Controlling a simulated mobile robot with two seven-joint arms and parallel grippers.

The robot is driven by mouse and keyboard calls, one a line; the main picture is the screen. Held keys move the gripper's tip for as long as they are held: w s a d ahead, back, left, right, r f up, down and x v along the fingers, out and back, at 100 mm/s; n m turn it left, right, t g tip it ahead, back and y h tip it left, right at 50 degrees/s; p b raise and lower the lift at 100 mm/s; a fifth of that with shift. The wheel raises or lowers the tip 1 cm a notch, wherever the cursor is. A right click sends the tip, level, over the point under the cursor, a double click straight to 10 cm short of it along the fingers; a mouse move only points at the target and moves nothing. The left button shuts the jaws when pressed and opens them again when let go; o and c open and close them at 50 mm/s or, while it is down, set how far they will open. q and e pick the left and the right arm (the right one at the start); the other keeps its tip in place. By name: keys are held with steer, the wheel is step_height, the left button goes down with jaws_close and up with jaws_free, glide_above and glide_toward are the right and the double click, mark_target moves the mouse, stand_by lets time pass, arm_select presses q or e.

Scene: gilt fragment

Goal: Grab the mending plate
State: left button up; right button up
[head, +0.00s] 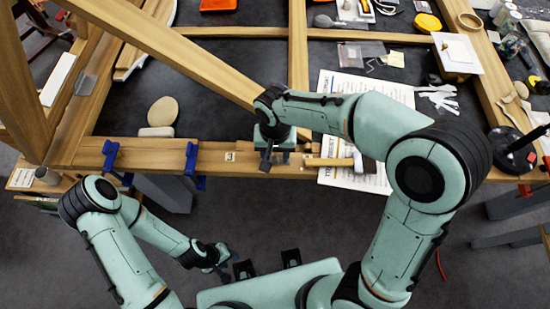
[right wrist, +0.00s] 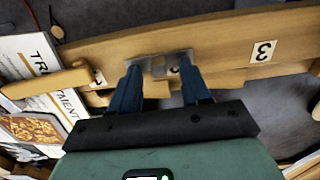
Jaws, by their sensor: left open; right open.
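The mending plate (right wrist: 158,62) is a flat silvery metal piece on the front wooden rail (right wrist: 225,38) in the right wrist view. My right gripper (right wrist: 160,72) is open, with its two dark blue fingers apart at the plate's near edge. Nothing shows clamped between them, and the fingers cover part of the plate. In the head view my right gripper (head: 275,160) is over the front rail (head: 212,160) and hides the plate. My left gripper (head: 228,257) is open and empty, low in front of the rail, away from the plate.
Blue clamps (head: 110,155) sit on the rail to the left. A wooden piece (head: 328,162) and printed sheets (head: 345,85) lie just right of my right gripper. A diagonal beam (head: 180,55) rises behind it. Number labels (right wrist: 263,51) mark the rail.

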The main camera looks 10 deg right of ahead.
steer(key=shift+f, duration=0.1)
steer(key=shift+c, duration=0.3)
jaws_close()
